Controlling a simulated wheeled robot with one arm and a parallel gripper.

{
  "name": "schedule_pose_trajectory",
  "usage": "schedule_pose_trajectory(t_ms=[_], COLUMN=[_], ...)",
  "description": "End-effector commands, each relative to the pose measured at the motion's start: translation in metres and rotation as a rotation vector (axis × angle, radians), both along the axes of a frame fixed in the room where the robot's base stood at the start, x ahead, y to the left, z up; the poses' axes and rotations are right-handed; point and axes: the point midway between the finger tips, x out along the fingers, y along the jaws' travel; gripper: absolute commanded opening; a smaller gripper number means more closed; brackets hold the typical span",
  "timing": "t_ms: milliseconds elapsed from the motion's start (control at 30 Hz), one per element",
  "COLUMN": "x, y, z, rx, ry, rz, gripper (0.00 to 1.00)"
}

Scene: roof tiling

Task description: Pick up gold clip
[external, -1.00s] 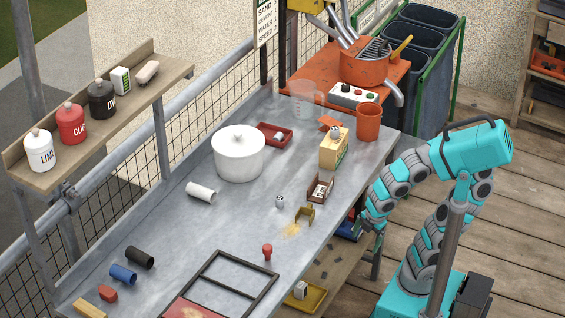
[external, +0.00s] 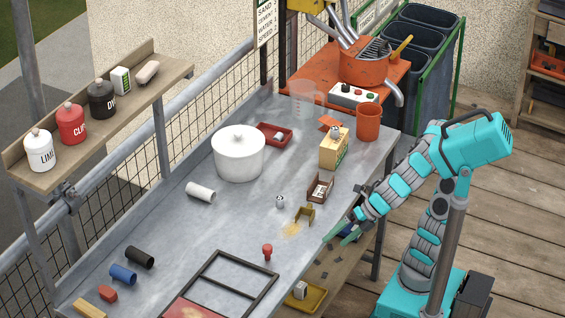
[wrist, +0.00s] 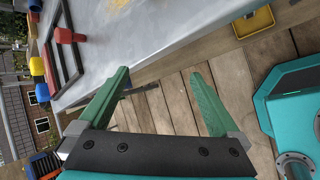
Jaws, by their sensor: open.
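A gold, U-shaped piece (external: 305,214), which looks like the gold clip, sits on the grey workbench (external: 225,225) near its right edge, beside a patch of yellow powder (external: 291,230). My gripper (external: 340,234) is at the bench's right edge, to the right of and slightly below the gold piece and apart from it. In the wrist view my gripper's green fingers (wrist: 160,75) are spread wide with nothing between them. Wooden deck shows beyond them. The gold piece is not visible in the wrist view; the yellow powder (wrist: 118,3) shows at its top edge.
A brown box (external: 320,188) and a small grey-white item (external: 280,201) stand near the gold piece. A red stamp-like piece (external: 267,251) and a dark frame (external: 235,275) lie nearer the front. A yellow tray (external: 303,297) is on the lower shelf. The bench's middle is mostly clear.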

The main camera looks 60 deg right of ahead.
Motion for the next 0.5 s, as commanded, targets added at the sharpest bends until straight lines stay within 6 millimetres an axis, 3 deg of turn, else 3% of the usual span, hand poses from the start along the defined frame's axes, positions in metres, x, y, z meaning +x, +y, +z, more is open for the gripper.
schedule_pose_trajectory(t_ms=[300, 367, 500], x=[0.037, 0.039, 0.038], y=[0.024, 0.024, 0.014], z=[0.082, 0.086, 0.070], rx=[0.034, -0.001, -0.125], ry=[-0.286, -0.332, -0.384], rz=[0.100, 0.122, 0.156], gripper=[0.99, 0.99, 0.99])
